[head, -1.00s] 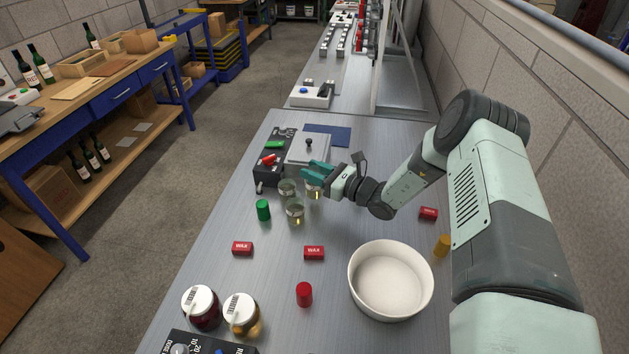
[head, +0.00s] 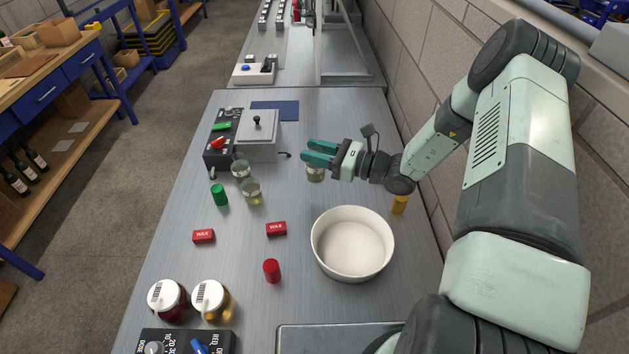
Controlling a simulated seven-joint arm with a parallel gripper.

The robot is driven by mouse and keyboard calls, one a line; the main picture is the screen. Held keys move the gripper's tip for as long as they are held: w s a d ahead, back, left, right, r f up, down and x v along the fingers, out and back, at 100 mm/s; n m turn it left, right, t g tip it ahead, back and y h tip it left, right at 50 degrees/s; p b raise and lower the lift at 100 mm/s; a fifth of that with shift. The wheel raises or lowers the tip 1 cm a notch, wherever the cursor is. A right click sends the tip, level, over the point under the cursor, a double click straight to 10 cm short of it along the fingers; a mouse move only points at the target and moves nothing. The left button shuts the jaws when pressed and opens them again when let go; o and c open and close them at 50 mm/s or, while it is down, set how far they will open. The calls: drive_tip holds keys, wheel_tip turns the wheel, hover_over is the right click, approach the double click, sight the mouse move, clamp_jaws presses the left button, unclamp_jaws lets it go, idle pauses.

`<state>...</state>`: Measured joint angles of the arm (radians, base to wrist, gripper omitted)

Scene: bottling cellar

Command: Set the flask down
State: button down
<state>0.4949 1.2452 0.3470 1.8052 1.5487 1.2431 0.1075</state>
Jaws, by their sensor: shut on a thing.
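My gripper (head: 320,157), with teal fingers, is shut on a small clear glass flask (head: 315,173) holding a little yellowish liquid. The fingers cover the flask's upper part. It is above or on the grey metal bench (head: 300,118), right of the grey box; I cannot tell whether its base touches the bench. Two similar glass vessels stand to the left, one (head: 240,169) by the black panel and one (head: 252,191) a little nearer, both apart from the held flask.
A white bowl (head: 352,243) stands nearer, with an orange cylinder (head: 399,205) at its upper right. Red wax blocks (head: 276,229), a red cylinder (head: 271,271), a green cylinder (head: 219,195) and lidded jars (head: 209,300) stand left. A blue mat (head: 275,110) lies beyond the grey box (head: 257,136).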

sight(315, 172)
drive_tip(key=shift+f, duration=3.5)
drive_tip(key=shift+f, duration=0.15)
drive_tip(key=c, duration=0.7)
unclamp_jaws()
drive_tip(key=shift+c, duration=0.2)
drive_tip(key=d, duration=0.2)
drive_tip(key=s+d+r, duration=0.1)
wheel_tip(315, 172, up, 6)
drive_tip(key=shift+a+r, duration=0.15)
drive_tip(key=shift+r, duration=0.05)
